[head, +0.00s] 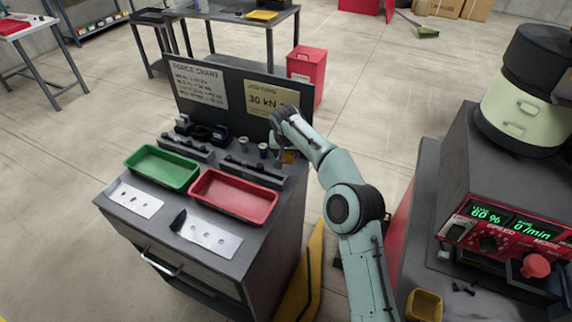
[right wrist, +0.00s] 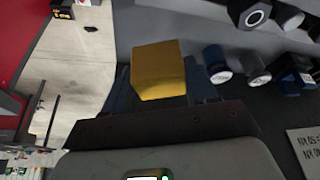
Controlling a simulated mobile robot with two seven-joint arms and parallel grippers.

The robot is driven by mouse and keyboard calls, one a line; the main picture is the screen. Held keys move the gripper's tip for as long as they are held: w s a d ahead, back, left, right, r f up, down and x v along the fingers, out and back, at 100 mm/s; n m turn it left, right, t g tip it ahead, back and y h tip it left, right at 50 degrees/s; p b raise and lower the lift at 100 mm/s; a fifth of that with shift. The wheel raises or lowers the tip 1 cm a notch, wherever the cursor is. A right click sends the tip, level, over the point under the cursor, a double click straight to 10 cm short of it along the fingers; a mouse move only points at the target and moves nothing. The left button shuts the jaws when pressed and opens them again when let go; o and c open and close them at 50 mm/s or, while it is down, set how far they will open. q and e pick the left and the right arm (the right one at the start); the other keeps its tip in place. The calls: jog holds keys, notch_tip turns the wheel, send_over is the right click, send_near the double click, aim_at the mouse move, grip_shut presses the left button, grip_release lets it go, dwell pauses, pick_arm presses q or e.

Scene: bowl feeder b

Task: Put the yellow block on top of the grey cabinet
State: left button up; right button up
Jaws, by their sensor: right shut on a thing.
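The yellow block (right wrist: 160,72) sits between the fingers of my right gripper (right wrist: 161,88) in the right wrist view. The right gripper (head: 287,152) is shut on it. I cannot tell whether the block touches the top. My left gripper is not in view.
On the cabinet are a green tray (head: 161,168), a red tray (head: 233,197), two metal plates (head: 207,237) and small cylinders (head: 263,150). A dark board (head: 238,95) with notices stands along its back. The bowl feeder (head: 525,110) is on the right.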

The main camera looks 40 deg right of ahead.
aim_at(286, 161)
jog(key=shift+f+b, duration=0.35)
jog(key=shift+f, duration=1.75)
jog(key=shift+f, duration=0.1)
jog(key=o, duration=1.1)
jog(key=shift+r, duration=0.2)
jog(key=v, duration=1.2)
jog(key=shift+f, duration=0.15)
